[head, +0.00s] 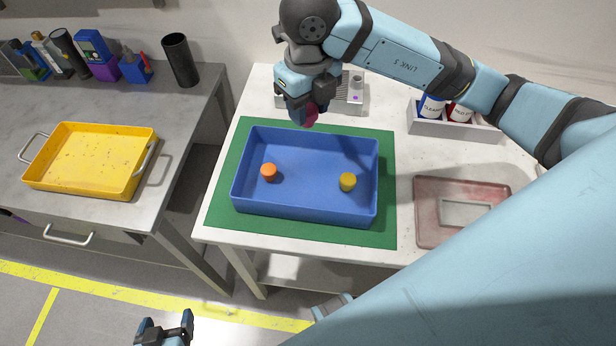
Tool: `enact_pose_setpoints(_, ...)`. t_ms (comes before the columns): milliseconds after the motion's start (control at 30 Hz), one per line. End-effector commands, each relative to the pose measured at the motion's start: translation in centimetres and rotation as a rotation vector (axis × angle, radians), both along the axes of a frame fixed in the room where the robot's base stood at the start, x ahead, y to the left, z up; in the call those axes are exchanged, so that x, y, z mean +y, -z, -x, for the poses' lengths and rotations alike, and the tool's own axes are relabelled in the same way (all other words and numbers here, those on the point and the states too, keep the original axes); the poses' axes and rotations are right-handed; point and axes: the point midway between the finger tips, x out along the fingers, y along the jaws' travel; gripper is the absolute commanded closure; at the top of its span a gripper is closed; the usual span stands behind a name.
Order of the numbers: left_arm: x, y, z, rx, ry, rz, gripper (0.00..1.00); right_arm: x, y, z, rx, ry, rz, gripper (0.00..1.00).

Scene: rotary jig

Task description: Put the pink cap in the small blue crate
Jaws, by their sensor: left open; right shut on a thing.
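The pink cap (310,116) is held in my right gripper (306,112), whose fingers are shut on it above the back edge of the blue crate. Part of the cap is hidden by the fingers. The small blue crate (300,207) sits on a green mat on the white table. An orange cap (269,172) stands inside the crate at the left and a yellow cap (347,181) at the right. My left gripper (164,329) is open and empty, low at the bottom left over the floor.
A yellow tray (90,160) sits on the grey bench at left, with several bottles and boxes behind it. The green mat (225,185) surrounds the crate. A reddish tray (430,225) lies right, a grey bin with bottles (470,130) behind it. A grey fixture (350,95) stands behind the mat.

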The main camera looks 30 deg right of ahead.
Motion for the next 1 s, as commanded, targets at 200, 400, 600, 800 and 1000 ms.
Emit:
enact_pose_setpoints(200,0.0,0.6,0.0,0.002,-0.001,0.003,0.17,0.0,3.2,0.2,0.008,0.039,0.0,0.84)
enact_pose_setpoints(400,-0.1,0.9,-0.1,0.008,-0.005,0.008,0.17,-0.1,8.5,0.2,0.007,0.039,0.002,0.84)
enact_pose_setpoints(600,-0.1,0.8,-0.2,0.005,-0.007,0.009,0.17,-0.1,13.3,0.2,0.006,0.037,0.003,0.84)
enact_pose_setpoints(800,0.0,0.8,-0.2,0.005,-0.007,0.009,0.17,0.0,15.5,0.1,0.001,0.035,0.001,0.84)
enact_pose_setpoints(1000,0.0,0.8,-0.2,0.005,-0.007,0.009,0.17,0.0,17.2,0.1,0.003,0.036,0.002,0.84)
